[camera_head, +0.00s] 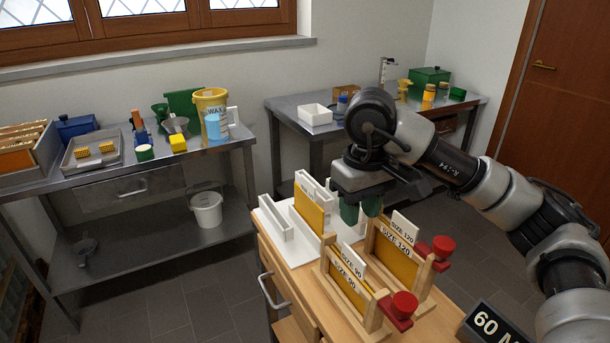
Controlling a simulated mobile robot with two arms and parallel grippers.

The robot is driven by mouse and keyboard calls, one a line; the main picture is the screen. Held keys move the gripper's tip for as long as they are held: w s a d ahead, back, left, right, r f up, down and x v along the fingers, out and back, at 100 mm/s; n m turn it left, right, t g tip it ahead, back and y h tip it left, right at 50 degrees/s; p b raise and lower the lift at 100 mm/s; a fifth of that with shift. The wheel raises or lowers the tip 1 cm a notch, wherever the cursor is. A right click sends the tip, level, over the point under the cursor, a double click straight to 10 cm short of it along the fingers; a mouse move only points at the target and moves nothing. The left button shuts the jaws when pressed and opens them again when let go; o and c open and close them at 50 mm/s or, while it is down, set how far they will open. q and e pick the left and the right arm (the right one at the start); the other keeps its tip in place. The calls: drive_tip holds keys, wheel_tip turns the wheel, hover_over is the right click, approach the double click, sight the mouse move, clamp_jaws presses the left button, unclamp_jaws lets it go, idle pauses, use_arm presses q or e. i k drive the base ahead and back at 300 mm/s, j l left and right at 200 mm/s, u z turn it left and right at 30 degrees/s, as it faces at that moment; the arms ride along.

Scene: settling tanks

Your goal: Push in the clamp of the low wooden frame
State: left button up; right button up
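Two wooden frames stand on the wooden cabinet top, each holding a yellow sheet. The nearer frame (330,262), labelled SIZE 90, looks lower. Its red clamp (403,306) with a round knob sticks out at its right end. The farther frame (421,277), labelled SIZE 120, looks taller and has its own red clamp (442,248). My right gripper (361,212) points down above and behind the frames, with two green fingertips a little apart and nothing visible between them. It appears clear of both clamps. My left gripper is not in view.
A white rack (276,219) with a yellow sheet stands left of the frames. A dark sign (494,326) is at the cabinet's near right. Metal benches (125,185) with tubs, tools and boxes line the wall. Floor is clear between bench and cabinet.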

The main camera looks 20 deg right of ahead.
sight(399, 310)
drive_tip(key=k+j, duration=0.75)
drive_tip(key=j, duration=0.25)
